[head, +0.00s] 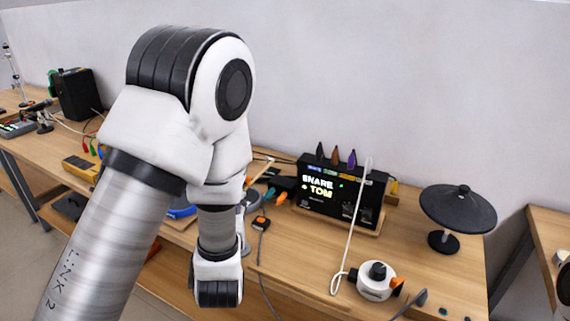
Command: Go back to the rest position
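My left arm (135,225) comes in from the lower left and rises in front of the table. Its wrist (217,285) hangs down near the table's front edge. The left gripper is not visible beyond the wrist. My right gripper is not in view. A blue-rimmed round thing (182,211), perhaps a pad, is mostly hidden behind my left arm.
A black box with a "SNARE TOM" screen (320,188) stands on the wooden table (290,255). Right of it are a white knobbed device (377,282) and a black disc on a stand (458,208). A black speaker (76,94) stands far left. Cables cross the tabletop.

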